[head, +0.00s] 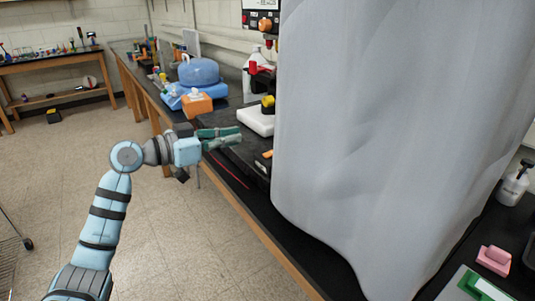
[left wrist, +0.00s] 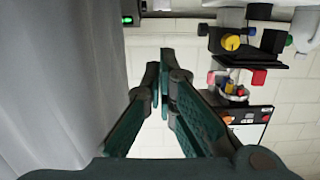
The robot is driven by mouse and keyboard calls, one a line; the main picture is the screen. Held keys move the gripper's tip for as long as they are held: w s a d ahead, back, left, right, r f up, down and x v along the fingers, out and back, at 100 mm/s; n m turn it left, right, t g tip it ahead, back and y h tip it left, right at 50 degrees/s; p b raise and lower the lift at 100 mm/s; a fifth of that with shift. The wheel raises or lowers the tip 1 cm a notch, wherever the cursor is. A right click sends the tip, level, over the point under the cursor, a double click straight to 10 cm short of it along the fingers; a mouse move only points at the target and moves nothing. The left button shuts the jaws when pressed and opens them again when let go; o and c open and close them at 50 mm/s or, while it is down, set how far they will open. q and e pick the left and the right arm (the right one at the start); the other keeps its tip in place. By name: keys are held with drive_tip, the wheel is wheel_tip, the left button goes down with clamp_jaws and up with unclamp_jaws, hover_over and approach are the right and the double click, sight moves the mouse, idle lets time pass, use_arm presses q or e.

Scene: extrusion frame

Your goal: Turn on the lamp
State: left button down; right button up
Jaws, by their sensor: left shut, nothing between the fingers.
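I cannot make out a lamp for certain in either view. My left gripper (head: 238,135) is shut and empty above the dark bench, left of a large grey-white sheet. Its green fingers (left wrist: 165,75) are together in the left wrist view, where the scene appears upside down. In the left wrist view a panel with red parts and a pale display (left wrist: 242,115) is to the right of the fingers. My right gripper is not in view.
The hanging sheet (head: 390,120) hides much of the bench. A white block (head: 256,121), an orange box (head: 197,105) and a blue domed object (head: 198,71) stand on the bench. A pump bottle (head: 513,183) and pink block (head: 495,259) are at right.

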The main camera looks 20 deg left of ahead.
use_arm(q)
drive_tip(key=shift+w, duration=0.1)
hover_over(267, 155)
drive_tip(key=s, duration=0.1)
drive_tip(key=shift+s+a+f+p, duration=0.15)
drive_tip(key=shift+a+f+p, duration=0.2)
drive_tip(key=shift+f, duration=0.15)
drive_tip(key=f, duration=0.2)
drive_tip(key=w+d+f, duration=0.1)
drive_tip(key=shift+f, duration=0.2)
drive_tip(key=shift+a+f, duration=0.1)
drive_tip(key=shift+f, duration=0.35)
